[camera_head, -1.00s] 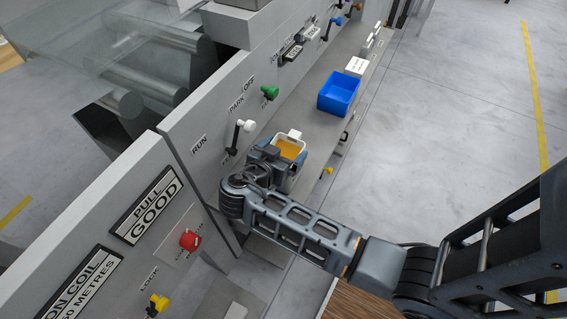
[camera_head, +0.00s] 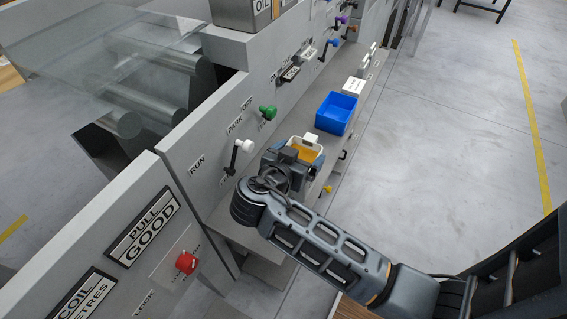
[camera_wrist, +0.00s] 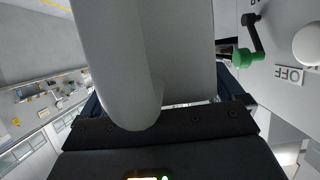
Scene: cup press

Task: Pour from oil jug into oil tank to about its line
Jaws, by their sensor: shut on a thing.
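The oil jug (camera_head: 318,142) is a pale open-topped vessel with amber oil showing inside. It looks roughly upright above the grey ledge in the head view. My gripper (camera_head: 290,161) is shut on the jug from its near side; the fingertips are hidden. In the wrist view the jug's pale grey body (camera_wrist: 145,60) fills the upper middle. A grey box marked OIL, which looks like the oil tank (camera_head: 238,16), stands on top of the machine at the upper edge. It is cut off by the frame, and no fill line shows. The jug is well apart from it.
A blue bin (camera_head: 334,114) and a white labelled block (camera_head: 353,86) stand farther along the ledge. A white-knobbed lever (camera_head: 245,146) and a green-knobbed lever (camera_head: 267,112) stick out of the machine face near the jug. Open floor lies to the right.

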